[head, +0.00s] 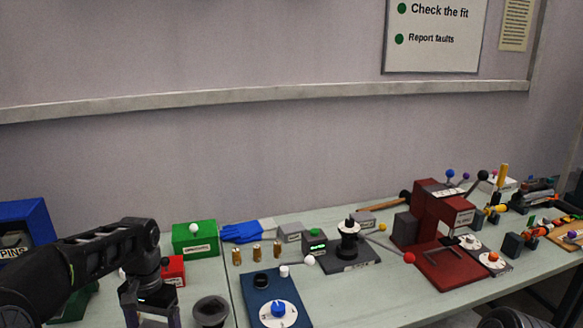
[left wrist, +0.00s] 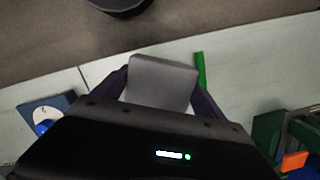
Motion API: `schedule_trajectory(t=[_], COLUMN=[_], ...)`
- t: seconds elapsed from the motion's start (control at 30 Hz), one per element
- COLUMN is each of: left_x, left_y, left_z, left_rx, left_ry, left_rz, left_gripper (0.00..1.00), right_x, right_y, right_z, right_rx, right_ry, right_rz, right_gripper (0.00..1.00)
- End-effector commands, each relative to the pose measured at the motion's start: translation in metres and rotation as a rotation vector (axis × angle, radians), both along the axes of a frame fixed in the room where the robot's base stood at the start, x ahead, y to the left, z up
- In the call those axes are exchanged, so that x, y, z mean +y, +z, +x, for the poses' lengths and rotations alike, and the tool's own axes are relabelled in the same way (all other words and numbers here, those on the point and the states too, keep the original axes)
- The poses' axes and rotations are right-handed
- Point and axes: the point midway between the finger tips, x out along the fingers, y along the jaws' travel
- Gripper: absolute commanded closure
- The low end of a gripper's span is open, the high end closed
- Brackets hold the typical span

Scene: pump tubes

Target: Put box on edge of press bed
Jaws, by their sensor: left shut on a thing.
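My left gripper (head: 151,312) is at the bottom left of the head view, low over the table's front part. In the left wrist view it is shut on a grey box (left wrist: 161,82), one broad face of which shows between the dark fingers. In the head view the held box is mostly hidden or cut off by the lower edge. The dark red press (head: 438,215) stands right of centre on the table, far to the right of my left gripper. Its red bed (head: 455,272) reaches toward the table's front edge. My right gripper is not in view.
Clear table lies in front of the press's left side (head: 370,290).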

Motion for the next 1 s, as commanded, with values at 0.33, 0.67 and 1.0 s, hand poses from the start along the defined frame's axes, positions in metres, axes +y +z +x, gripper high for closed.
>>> schedule_trajectory(t=[0.33,0.67,1.0], left_x=[-0.108,-0.120,-0.120], left_y=[-0.029,-0.031,-0.030], left_z=[0.018,0.018,0.018], left_rx=[-0.001,-0.002,-0.002], left_ry=[0.151,0.121,0.120], left_rz=[0.001,0.001,0.001], left_gripper=[0.73,0.73,0.73], right_x=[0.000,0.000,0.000], right_y=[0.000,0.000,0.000], right_z=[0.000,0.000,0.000], right_rx=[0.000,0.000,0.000], right_ry=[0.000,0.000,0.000], right_rz=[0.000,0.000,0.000], right_gripper=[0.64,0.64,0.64])
